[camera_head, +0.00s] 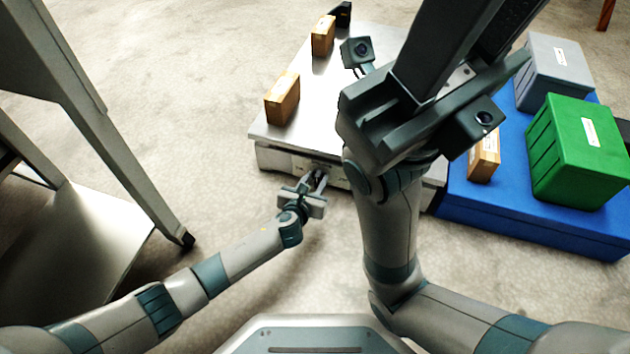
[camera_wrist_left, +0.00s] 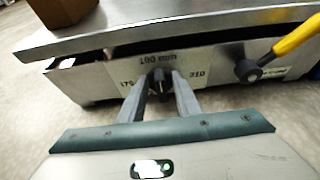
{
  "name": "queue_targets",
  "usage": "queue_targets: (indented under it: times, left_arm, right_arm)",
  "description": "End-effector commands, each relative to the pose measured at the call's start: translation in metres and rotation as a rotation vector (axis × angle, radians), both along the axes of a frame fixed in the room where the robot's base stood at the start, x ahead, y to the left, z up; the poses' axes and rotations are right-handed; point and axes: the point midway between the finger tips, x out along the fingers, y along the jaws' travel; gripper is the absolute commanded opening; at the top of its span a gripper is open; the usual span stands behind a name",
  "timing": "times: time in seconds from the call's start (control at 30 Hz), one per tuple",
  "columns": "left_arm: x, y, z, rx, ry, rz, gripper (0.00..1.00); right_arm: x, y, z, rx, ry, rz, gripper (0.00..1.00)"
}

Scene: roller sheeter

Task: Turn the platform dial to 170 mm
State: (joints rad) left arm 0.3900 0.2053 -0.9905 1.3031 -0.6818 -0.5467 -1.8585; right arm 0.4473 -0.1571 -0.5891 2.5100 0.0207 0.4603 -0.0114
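The platform dial is a small dark knob (camera_wrist_left: 160,82) on the front side of the low metal platform (camera_head: 345,100). Its pale label reads 190 mm at the top, 170 at the left and 210 at the right. My left gripper (camera_head: 317,178) is at that front face. In the left wrist view its two fingers (camera_wrist_left: 160,88) stand apart, one on each side of the knob; I cannot tell whether they touch it. The knob's pointer is too small to read. My right gripper (camera_head: 435,90) is raised close to the head camera, hiding part of the platform; its fingers are unclear.
A yellow-handled lever (camera_wrist_left: 295,38) sticks out right of the dial. Brown boxes (camera_head: 282,98) (camera_head: 323,36) stand on the platform. At right, a blue base (camera_head: 520,220) bears a green crate (camera_head: 575,155), a grey bin (camera_head: 552,75) and a small brown box (camera_head: 484,165).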

Motion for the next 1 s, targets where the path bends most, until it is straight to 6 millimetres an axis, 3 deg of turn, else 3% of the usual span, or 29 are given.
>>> queue_targets:
  times: [0.03,0.1,0.13,0.57,1.0]
  left_arm:
    - [0.0,0.0,0.0,0.0,0.0,0.0,0.18]
    - [0.0,0.0,0.0,0.0,0.0,0.0,0.01]
    - [0.0,0.0,0.0,0.0,0.0,0.0,0.0]
    - [0.0,0.002,0.0,-0.038,0.013,0.0,0.0]
    - [0.002,0.012,-0.003,-0.294,0.098,0.002,0.0]
  right_arm:
    - [0.0,0.0,0.0,0.0,0.0,0.0,0.36]
    - [0.0,0.0,0.0,0.0,0.0,0.0,0.36]
    - [0.0,0.0,0.0,0.0,0.0,0.0,0.36]
    - [0.0,0.0,0.002,-0.001,0.002,-0.002,0.36]
    - [0.008,-0.001,0.001,-0.009,0.035,-0.02,0.36]
